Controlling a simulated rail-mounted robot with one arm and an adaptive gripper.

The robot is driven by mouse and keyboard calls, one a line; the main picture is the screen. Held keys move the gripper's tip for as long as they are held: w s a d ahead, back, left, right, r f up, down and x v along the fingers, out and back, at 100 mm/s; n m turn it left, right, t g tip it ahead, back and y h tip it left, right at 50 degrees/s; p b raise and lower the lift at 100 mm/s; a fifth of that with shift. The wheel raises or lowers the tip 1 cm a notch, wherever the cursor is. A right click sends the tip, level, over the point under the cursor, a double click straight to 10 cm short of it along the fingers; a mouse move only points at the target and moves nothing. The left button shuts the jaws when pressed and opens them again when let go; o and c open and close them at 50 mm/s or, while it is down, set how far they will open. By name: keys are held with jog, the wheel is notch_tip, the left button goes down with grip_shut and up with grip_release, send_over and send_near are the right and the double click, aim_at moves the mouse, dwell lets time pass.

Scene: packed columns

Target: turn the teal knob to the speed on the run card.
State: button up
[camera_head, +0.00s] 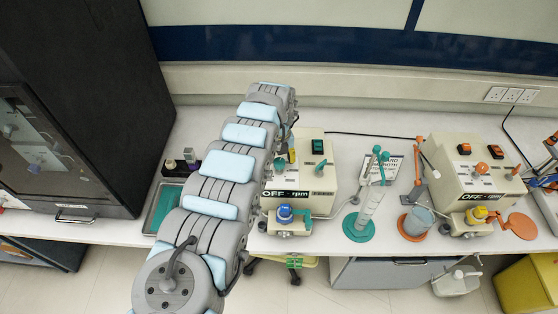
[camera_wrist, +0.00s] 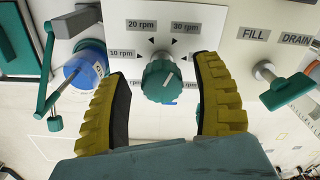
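The teal knob (camera_wrist: 158,82) is on a pale panel in the wrist view, with a white mark on its face. Labels around it include 10 rpm, 20 rpm and 30 rpm; the lower labels are partly covered. My gripper (camera_wrist: 163,70) is open, its yellow fingers on either side of the knob with gaps visible. In the head view my arm hides the knob. The left machine (camera_head: 318,180) has a display (camera_head: 287,194) reading "OFF - rpm". The run card (camera_head: 385,166) stands to its right, partly covered by a teal stand; its speed is unreadable.
A teal lever (camera_wrist: 285,90) is near the FILL and DRAIN labels, right of my gripper. A blue-capped part (camera_wrist: 86,68) and teal handle are to its left. A second machine (camera_head: 465,175) with orange controls stands right. A graduated cylinder (camera_head: 370,205) stands between the machines.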

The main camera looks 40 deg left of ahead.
aim_at(279, 160)
notch_tip(279, 160, up, 12)
dwell(0.9)
jog(key=shift+w, duration=0.15)
dwell(0.3)
